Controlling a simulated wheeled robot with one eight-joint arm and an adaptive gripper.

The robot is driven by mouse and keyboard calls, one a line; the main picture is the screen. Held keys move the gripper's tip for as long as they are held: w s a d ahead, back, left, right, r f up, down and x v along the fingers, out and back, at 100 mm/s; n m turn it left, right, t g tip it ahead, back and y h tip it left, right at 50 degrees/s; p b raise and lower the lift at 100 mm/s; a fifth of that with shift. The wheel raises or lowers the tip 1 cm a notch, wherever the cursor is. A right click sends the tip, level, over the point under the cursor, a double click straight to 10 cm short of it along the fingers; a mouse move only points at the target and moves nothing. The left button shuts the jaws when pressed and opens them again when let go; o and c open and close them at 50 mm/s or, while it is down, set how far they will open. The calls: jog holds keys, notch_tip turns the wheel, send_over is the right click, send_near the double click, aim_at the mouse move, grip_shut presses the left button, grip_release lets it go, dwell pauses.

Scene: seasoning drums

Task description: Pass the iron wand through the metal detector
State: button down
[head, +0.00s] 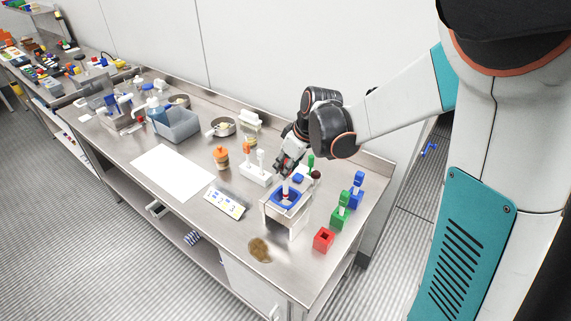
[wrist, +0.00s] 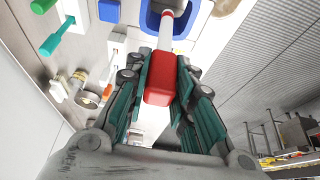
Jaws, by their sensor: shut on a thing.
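My gripper (head: 284,171) is shut on the red handle of a wand (wrist: 160,82), between both fingers in the wrist view (wrist: 162,64). The wand's white shaft points away from the gripper to a small red tip. In the head view the wand (head: 285,188) hangs down over the blue-rimmed opening of a white stand (head: 270,213), which looks like the metal detector. The blue rim also shows in the wrist view (wrist: 148,18). The tip appears at or within the opening; how deep it is, I cannot tell. The gripper is above the rim.
A red block with a hole (head: 323,240), a green block with a green piece (head: 340,214) and a blue one (head: 356,195) stand right of the stand. A white holder (head: 257,176), a label card (head: 226,204) and a brown spill (head: 260,249) are left and in front.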

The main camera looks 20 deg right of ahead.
jog(key=shift+f+b, duration=1.7)
jog(key=shift+f, duration=0.65)
